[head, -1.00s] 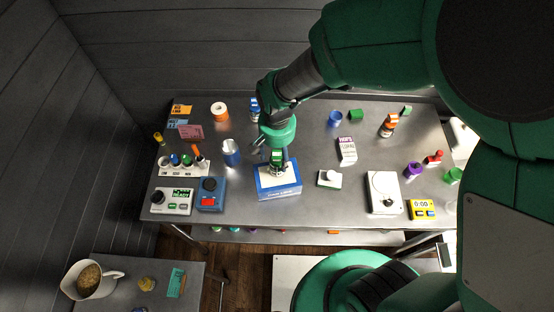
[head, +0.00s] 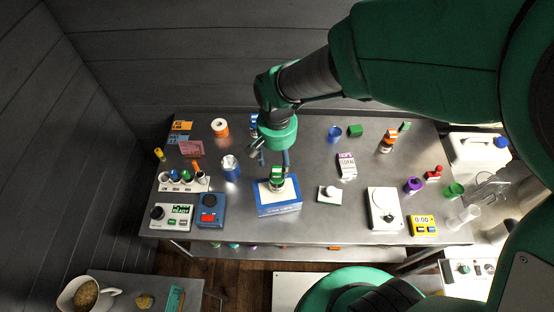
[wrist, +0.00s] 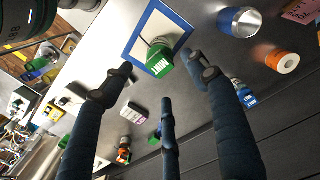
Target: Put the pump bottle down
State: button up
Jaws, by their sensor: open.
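The green-labelled bottle (head: 277,174), which I take for the pump bottle, stands on the white top of a blue-edged box (head: 278,208). In the wrist view the bottle (wrist: 160,59) shows its green label with white lettering, on the blue-rimmed white top (wrist: 140,27). A pump head cannot be made out. My gripper (head: 274,160) is just above the bottle. In the wrist view my gripper (wrist: 168,80) has its dark fingers spread wide, apart from the bottle, with nothing between them.
Left of the box are a metal cup (head: 230,167) and a blue scale (head: 211,209). A blue-labelled bottle (head: 254,122) stands behind my gripper. To the right are a purple-lettered carton (head: 346,165), a white block (head: 328,194) and a white scale (head: 383,208).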

dwell(0.4)
jog(key=s+d+r+t, duration=0.2)
jog(key=d+r+t, duration=0.1)
jog(key=d+r, duration=1.1)
jog(key=s+d+r+t, duration=0.2)
jog(key=s+d+r, duration=0.6)
jog(key=s+r, duration=0.2)
jog(key=shift+s+d+r+t, duration=0.25)
jog(key=shift+s+r+t, duration=0.1)
jog(key=shift+r, duration=0.55)
notch_tip(320, 180, down, 10)
jog(key=b, duration=1)
